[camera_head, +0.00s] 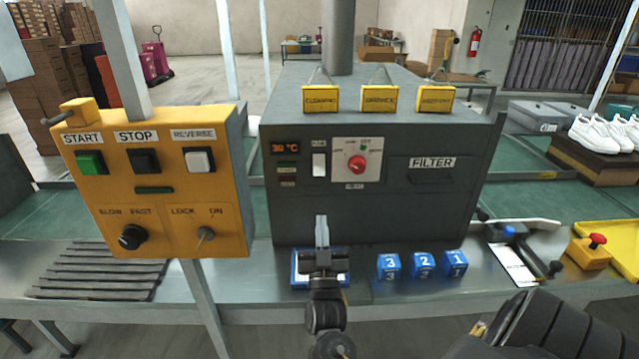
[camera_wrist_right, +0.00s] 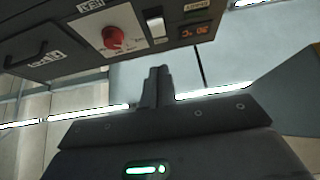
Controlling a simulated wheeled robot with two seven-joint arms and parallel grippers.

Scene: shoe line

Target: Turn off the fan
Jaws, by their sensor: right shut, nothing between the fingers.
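A dark grey machine box (camera_head: 400,210) stands on the bench. Its front has a white rocker switch (camera_head: 319,165) with a small label above it that is too small to read. A red knob (camera_head: 357,165) on a white plate is to the right of the switch. My right gripper (camera_head: 321,222) is shut and empty, fingers pointing up, below the switch and apart from it. In the right wrist view, the gripper's fingers (camera_wrist_right: 157,75) are together, with the white switch (camera_wrist_right: 156,27) and red knob (camera_wrist_right: 114,37) beyond them. No separate fan is identifiable. My left gripper is not in view.
A yellow control panel (camera_head: 160,190) with buttons and knobs stands on the left. Blue numbered blocks (camera_head: 422,265) sit on the bench (camera_head: 400,295) right of my gripper. A yellow box with a red button (camera_head: 590,250) is further right. White shoes (camera_head: 600,134) are at far right.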

